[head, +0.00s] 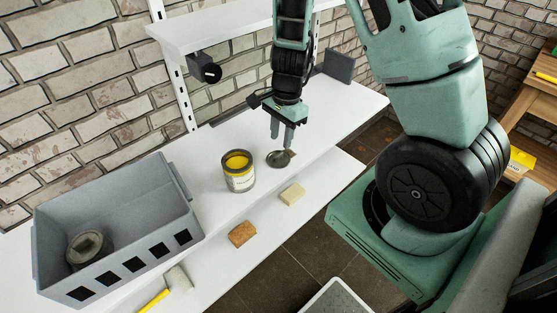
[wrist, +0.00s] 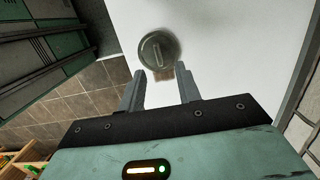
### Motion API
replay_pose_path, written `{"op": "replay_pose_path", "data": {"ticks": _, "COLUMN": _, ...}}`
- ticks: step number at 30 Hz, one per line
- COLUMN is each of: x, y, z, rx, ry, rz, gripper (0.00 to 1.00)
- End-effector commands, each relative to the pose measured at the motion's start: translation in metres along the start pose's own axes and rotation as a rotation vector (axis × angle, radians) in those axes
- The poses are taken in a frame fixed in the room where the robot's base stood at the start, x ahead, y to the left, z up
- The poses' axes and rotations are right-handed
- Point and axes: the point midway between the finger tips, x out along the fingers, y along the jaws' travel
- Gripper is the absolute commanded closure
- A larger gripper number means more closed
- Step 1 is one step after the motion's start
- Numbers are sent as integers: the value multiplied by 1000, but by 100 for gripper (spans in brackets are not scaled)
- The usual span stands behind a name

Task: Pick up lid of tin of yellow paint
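The tin of yellow paint (head: 239,172) stands open and upright on the white shelf, with yellow paint showing inside. The lid (head: 279,158) is a round dark metal disc lying on the shelf to the right of the tin. In the wrist view the lid (wrist: 159,50) has a raised bar across its middle and lies just beyond the fingertips. My gripper (head: 282,143) points down close to the lid in the head view. In the wrist view my gripper (wrist: 158,76) has its fingers apart with nothing held between them.
A grey crate (head: 110,255) with a round grey object (head: 88,248) inside stands at the left. A pale block (head: 292,194), a brown block (head: 242,234) and a yellow-handled tool (head: 172,287) lie toward the front. A dark box (head: 339,66) stands at the shelf's far end.

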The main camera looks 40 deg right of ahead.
Motion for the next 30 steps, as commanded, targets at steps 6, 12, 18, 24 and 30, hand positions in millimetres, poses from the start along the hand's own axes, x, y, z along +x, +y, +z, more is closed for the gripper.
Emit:
{"op": "replay_pose_path", "data": {"ticks": 6, "x": 29, "y": 3, "z": 3, "rx": 1, "ry": -2, "rz": 5, "gripper": 66}}
{"op": "replay_pose_path", "data": {"ticks": 12, "x": 50, "y": 2, "z": 4, "rx": 1, "ry": -1, "rz": 2, "gripper": 66}}
{"op": "replay_pose_path", "data": {"ticks": 18, "x": 51, "y": 2, "z": 4, "rx": -1, "ry": 0, "rz": 0, "gripper": 66}}
{"op": "replay_pose_path", "data": {"ticks": 24, "x": 51, "y": 2, "z": 4, "rx": -1, "ry": 0, "rz": 0, "gripper": 100}}
{"op": "replay_pose_path", "data": {"ticks": 30, "x": 51, "y": 2, "z": 4, "rx": -1, "ry": 0, "rz": 0, "gripper": 100}}
